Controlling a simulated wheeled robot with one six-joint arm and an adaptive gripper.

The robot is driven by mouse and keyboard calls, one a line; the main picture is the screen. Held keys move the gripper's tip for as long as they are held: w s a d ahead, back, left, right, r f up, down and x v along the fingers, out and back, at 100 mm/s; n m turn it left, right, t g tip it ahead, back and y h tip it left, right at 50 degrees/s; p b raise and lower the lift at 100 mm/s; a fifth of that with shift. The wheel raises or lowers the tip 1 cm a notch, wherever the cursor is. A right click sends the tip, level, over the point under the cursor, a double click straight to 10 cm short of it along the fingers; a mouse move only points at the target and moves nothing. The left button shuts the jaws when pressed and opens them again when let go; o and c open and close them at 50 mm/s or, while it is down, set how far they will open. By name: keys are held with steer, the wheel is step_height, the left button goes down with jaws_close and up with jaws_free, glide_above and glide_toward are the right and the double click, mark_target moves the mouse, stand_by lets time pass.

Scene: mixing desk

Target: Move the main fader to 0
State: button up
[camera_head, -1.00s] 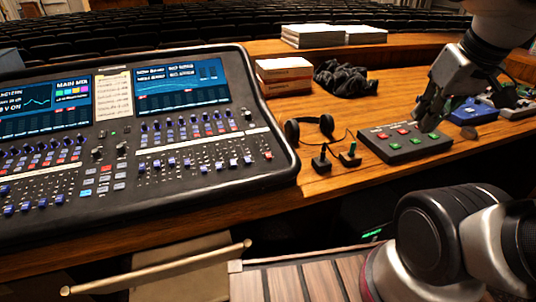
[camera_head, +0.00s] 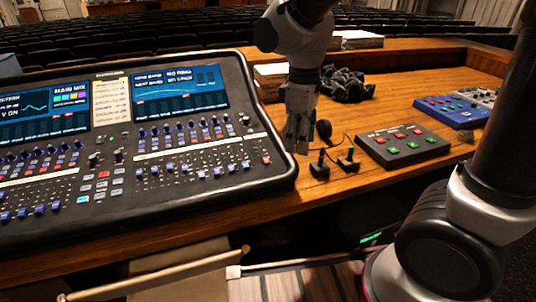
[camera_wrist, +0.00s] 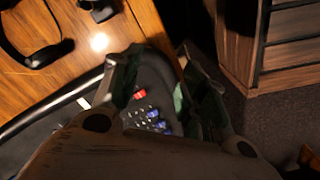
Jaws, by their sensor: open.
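The mixing desk (camera_head: 150,205) fills the left of the head view. The red fader cap (camera_head: 266,160), which looks like the main fader, sits at the right end of the fader row. My gripper (camera_head: 297,146) points down, open and empty, to the right of the red cap by the desk's right edge. In the wrist view the red cap (camera_wrist: 139,95) shows between the open fingers of my gripper (camera_wrist: 157,80), apart from them, with several blue caps (camera_wrist: 154,114) below it. The fader's scale marks are too small to read.
Two small joysticks (camera_head: 319,166) (camera_head: 348,160) stand right of my gripper. A grey button box (camera_head: 403,146) and a blue box (camera_head: 452,111) lie farther right. Headphones (camera_wrist: 38,52) lie beside the desk, mostly hidden behind my gripper in the head view.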

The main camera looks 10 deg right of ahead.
mark_target(268, 159)
steer(key=w+a+n, duration=0.1)
steer(key=a+n, duration=0.1)
steer(key=w+a+n, duration=0.2)
steer(key=n, duration=0.1)
steer(key=w+a+f+n+t, duration=0.1)
steer(key=w+a+n, duration=0.1)
steer(key=n, duration=0.1)
steer(key=shift+w+a+y, duration=0.25)
steer(key=shift+a+y, duration=0.05)
steer(key=shift+a, duration=0.05)
steer(key=shift+f, duration=0.15)
steer(key=shift+n, duration=0.3)
steer(key=f, duration=0.7)
steer(key=shift+w+f, duration=0.2)
steer(key=shift+w, duration=0.2)
jaws_close()
